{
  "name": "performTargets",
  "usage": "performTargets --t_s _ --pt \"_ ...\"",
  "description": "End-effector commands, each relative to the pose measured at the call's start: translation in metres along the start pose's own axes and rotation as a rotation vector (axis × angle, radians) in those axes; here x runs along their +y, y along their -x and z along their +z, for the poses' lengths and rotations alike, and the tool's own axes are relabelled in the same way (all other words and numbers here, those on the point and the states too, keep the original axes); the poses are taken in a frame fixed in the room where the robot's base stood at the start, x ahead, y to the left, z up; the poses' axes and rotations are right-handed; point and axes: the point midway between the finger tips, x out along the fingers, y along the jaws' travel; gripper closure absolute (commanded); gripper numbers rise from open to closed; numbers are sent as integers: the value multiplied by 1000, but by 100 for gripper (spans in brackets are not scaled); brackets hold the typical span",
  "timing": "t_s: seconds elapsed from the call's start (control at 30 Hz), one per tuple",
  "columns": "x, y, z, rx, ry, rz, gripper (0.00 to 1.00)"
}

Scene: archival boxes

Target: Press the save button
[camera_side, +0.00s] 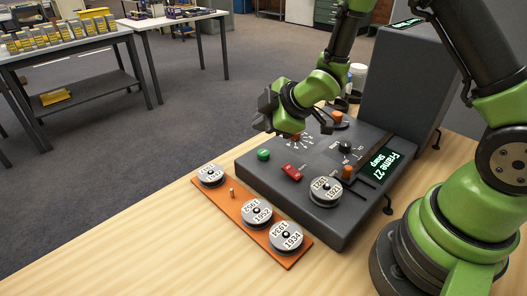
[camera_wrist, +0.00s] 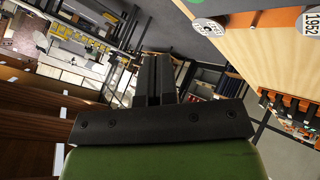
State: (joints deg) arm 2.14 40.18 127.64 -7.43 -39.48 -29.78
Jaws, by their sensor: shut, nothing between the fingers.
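A dark grey console (camera_side: 325,220) stands on the wooden table. A green button (camera_side: 263,155) is at its left end, with a red control (camera_side: 291,172) beside it. No readable label shows which one is the save button. A display (camera_side: 379,163) reads "Frame 27 Sharp". My gripper (camera_side: 266,108) is above the console's far left edge, apart from the green button. In the wrist view its fingers (camera_wrist: 153,75) are together and empty, pointing out over the room.
An orange board (camera_side: 240,213) with year-marked reels and a bare peg lies in front of the console. One reel (camera_side: 326,191) sits on the console. Orange and black knobs and a tall dark housing (camera_side: 405,80) rise on it. Bare table is at front left.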

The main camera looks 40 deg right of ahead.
Motion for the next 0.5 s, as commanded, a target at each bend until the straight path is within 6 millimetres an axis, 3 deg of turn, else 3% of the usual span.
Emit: performTargets --t_s 0.2,0.5 --pt "-14 -20 14 0 0 -2 100" --pt "-21 -29 21 2 1 1 100"
